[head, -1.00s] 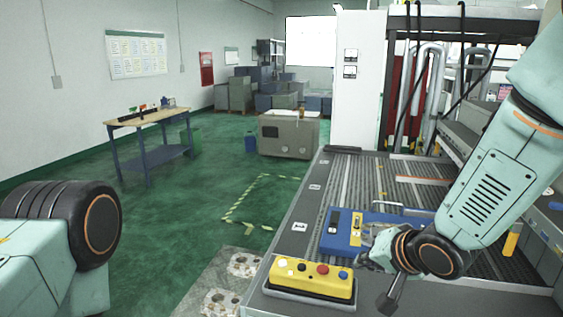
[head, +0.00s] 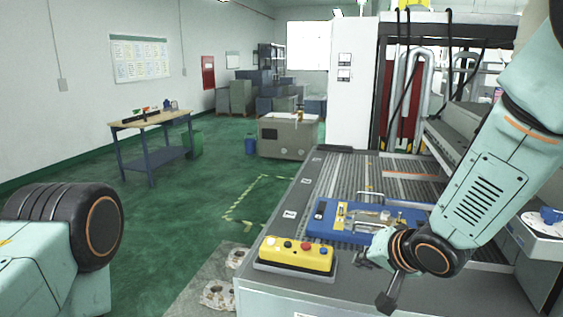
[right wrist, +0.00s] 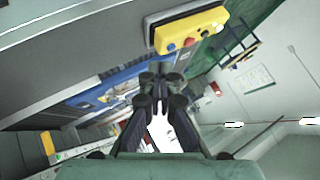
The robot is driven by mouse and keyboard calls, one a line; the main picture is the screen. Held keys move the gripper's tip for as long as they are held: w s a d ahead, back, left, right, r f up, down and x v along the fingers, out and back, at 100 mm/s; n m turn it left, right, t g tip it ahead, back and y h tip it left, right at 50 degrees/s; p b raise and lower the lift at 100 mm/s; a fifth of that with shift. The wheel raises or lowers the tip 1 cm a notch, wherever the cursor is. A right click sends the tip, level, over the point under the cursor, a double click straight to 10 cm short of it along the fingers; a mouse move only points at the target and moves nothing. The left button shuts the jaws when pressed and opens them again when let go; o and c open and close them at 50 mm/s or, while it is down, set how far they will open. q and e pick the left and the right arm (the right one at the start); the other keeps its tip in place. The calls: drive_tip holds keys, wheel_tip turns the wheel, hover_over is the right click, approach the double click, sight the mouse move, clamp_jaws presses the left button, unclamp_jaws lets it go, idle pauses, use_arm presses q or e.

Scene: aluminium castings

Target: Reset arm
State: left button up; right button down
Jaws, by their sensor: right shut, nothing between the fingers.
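My right arm (head: 485,200) reaches in from the right in the head view, mint green with a black wrist. Its gripper (head: 371,258) is partly hidden by the wrist and hangs over the front of the grey machine bed. The right wrist view shows its dark fingers (right wrist: 160,82) drawn together at the tips with nothing held. A blue fixture (head: 322,226) bearing small metal and yellow parts lies on the bed just beyond the gripper. My left arm (head: 60,235) shows only as a link and black joint at the left edge; its gripper is out of view.
A yellow button box (head: 297,255) sits at the bed's front left corner, left of my right gripper; it also shows in the wrist view (right wrist: 190,24). A wooden-topped workbench (head: 150,119) and a grey cabinet (head: 288,137) stand farther off. Green floor (head: 215,180) is clear between.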

drive_tip(key=s+d+f+n+g+h+b, duration=0.15)
drive_tip(key=s+f+b, duration=0.3)
drive_tip(key=f, duration=0.55)
drive_tip(key=s+d+f+n+g+b, duration=0.15)
drive_tip(key=s+f+b, duration=0.3)
drive_tip(key=f, duration=0.55)
drive_tip(key=s+d+f+n+h+b, duration=0.15)
drive_tip(key=s+f+b, duration=0.35)
drive_tip(key=f, duration=0.5)
drive_tip(key=s+d+f+g+b, duration=0.1)
drive_tip(key=s+f+g+b, duration=0.4)
drive_tip(key=s+f+b, duration=0.6)
drive_tip(key=s+f, duration=1.1)
drive_tip(key=shift+s+d+f+g, duration=0.25)
drive_tip(key=shift+d+g, duration=0.05)
drive_tip(key=shift+m, duration=0.25)
